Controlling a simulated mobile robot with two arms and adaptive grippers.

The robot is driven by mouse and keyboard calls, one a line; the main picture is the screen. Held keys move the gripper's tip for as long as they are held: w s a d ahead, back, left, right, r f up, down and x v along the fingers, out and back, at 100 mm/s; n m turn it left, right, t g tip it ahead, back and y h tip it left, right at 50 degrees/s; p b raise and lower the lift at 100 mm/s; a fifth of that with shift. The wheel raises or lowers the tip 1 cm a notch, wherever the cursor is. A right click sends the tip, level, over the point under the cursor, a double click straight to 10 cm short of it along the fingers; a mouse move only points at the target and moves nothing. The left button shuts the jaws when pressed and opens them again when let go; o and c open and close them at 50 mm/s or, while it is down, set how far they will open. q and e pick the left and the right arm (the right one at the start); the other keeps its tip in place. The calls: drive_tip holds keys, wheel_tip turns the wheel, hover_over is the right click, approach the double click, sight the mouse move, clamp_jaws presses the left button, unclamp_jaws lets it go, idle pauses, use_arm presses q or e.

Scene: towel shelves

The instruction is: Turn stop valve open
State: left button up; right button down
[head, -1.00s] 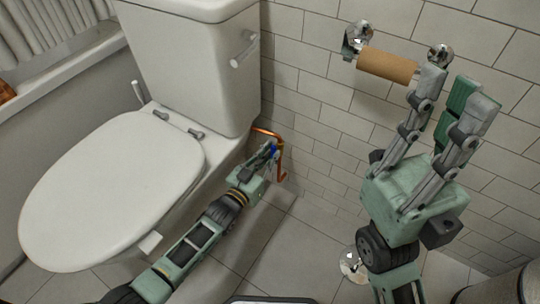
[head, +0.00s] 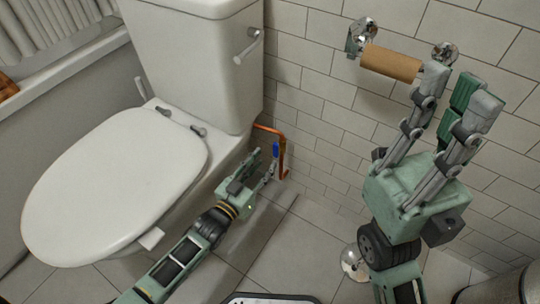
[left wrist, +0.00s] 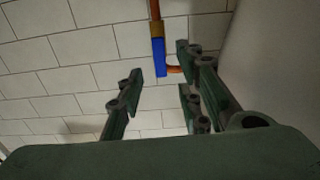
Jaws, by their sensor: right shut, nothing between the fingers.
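The stop valve has a blue handle (head: 276,149) on a copper pipe (head: 283,163) by the wall, right of the toilet. In the left wrist view the blue handle (left wrist: 159,57) lies in line with the pipe piece above it; a short copper stub shows at its right. My left gripper (head: 265,160) is low beside the toilet, just in front of the valve. Its fingers (left wrist: 160,82) are spread with nothing between them, and the handle appears beyond their tips, apart from them. My right gripper (head: 462,92) is raised at the right, shut and empty, away from the valve.
The toilet (head: 120,180) with its cistern (head: 195,70) stands close to the left of my left arm. A cardboard roll on a holder (head: 390,63) is on the tiled wall, close to my right gripper.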

use_arm(q)
drive_tip(key=v, duration=0.6)
drive_tip(key=shift+s+a, duration=0.15)
drive_tip(key=shift+s, duration=0.1)
